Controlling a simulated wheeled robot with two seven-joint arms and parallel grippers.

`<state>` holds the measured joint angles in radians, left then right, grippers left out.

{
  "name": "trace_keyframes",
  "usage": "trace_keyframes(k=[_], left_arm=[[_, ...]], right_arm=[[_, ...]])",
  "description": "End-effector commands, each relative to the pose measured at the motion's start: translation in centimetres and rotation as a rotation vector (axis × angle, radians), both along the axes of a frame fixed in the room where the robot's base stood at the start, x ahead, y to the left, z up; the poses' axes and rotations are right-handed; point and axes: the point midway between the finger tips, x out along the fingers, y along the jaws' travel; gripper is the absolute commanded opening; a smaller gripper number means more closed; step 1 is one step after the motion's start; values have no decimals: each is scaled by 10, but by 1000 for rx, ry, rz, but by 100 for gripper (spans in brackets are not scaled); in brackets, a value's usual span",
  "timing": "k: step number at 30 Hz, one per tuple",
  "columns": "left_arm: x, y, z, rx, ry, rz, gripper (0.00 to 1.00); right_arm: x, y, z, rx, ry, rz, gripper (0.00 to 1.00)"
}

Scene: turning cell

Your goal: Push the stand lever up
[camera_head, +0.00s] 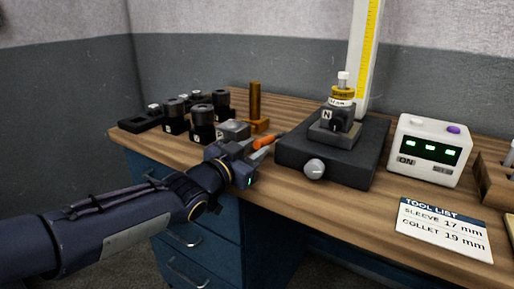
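An orange lever-like handle (264,141) shows at the front of the bench, left of the dark measuring base. It is tilted, its right end higher. It seems to belong to a small grey block (233,129) that is partly hidden behind my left gripper. My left gripper (257,154) is at the front edge of the bench, just below and in front of the orange handle. Whether it touches the handle, and whether its fingers are open or shut, I cannot tell. My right gripper is not in view.
Several black tool holders (203,123) stand behind my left gripper, near a brown upright post (255,101). To the right are a dark base (331,160) with a round knob, a white display box (429,151) and a tool list card (443,229). Blue drawers are below.

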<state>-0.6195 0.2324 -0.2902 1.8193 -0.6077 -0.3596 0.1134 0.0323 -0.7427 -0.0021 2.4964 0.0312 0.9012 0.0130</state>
Motion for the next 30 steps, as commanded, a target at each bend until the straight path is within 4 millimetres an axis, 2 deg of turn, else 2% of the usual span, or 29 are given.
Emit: trace_keyframes(k=[5,13,14,20,30], left_arm=[[13,-8,0,0,1,1,29],[14,-9,0,0,1,1,29],[14,-9,0,0,1,1,27],[14,-9,0,0,1,1,1],[14,-8,2,2,6,1,0]], right_arm=[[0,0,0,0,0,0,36],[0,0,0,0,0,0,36],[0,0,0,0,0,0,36],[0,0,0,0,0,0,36],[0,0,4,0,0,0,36]])
